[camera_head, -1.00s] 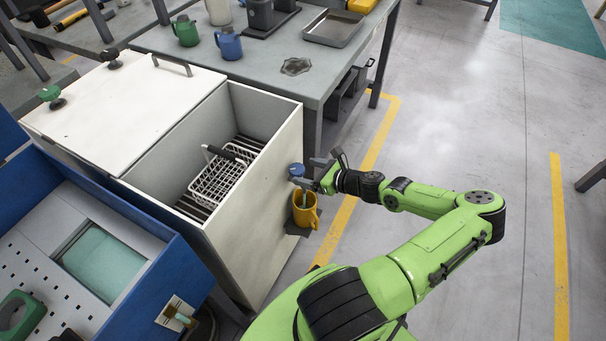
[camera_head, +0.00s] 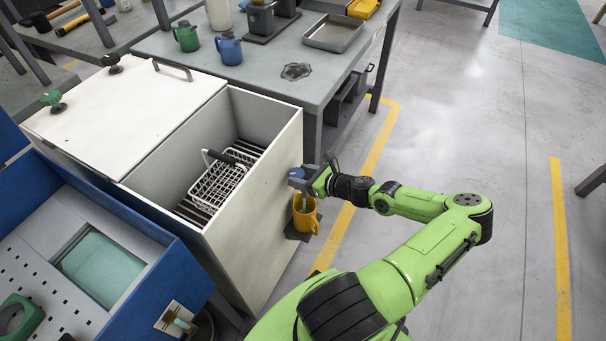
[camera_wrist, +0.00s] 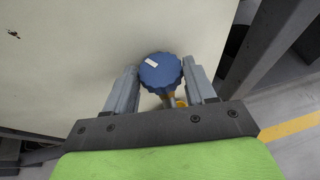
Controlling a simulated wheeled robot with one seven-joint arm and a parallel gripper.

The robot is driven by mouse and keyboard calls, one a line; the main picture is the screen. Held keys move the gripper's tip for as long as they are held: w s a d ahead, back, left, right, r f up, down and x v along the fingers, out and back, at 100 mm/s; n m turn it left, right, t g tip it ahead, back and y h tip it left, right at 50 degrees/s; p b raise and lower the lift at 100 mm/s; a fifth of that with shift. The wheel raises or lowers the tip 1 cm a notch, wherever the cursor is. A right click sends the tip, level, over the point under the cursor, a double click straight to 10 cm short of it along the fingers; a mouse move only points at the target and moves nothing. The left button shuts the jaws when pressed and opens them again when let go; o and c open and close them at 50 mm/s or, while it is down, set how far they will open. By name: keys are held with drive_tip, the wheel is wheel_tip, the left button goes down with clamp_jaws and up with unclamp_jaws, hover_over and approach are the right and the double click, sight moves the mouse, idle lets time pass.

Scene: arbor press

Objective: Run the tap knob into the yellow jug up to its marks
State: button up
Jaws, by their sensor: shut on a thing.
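The blue tap knob (camera_head: 296,172) is on the right side wall of the white cabinet. In the wrist view the scalloped knob (camera_wrist: 161,73), with a small white mark, sits between both fingers. My gripper (camera_wrist: 162,82) is shut on it; in the head view my gripper (camera_head: 303,183) reaches it from the right. The yellow jug (camera_head: 306,217) stands upright on a small dark shelf below the tap. A pale teal streak shows at its mouth; I cannot tell whether it is liquid or spout. The marks and level are not readable. In the wrist view the jug is mostly hidden behind the knob.
The white cabinet (camera_head: 258,220) has an open bay holding a wire basket (camera_head: 217,185). A grey bench (camera_head: 265,62) with a green jug (camera_head: 186,37), a blue jug (camera_head: 229,49) and a tray (camera_head: 333,32) stands behind. The floor to the right is open.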

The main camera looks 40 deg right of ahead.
drive_tip(key=p, duration=0.1)
drive_tip(key=m+h+p, duration=0.1)
drive_tip(key=shift+a+r+h+p, duration=0.25)
drive_tip(key=shift+r+h+p, duration=0.05)
drive_tip(key=shift+r+p, duration=0.1)
drive_tip(key=shift+a+f+m+h+p, duration=0.1)
drive_tip(key=shift+f+m+h+p, duration=0.05)
drive_tip(key=shift+m+h+p, duration=0.8)
drive_tip(key=shift+f+m+h, duration=0.15)
drive_tip(key=shift+m+h, duration=0.2)
drive_tip(key=o, duration=1)
drive_tip(key=shift+f, duration=0.1)
drive_tip(key=shift+o, duration=0.2)
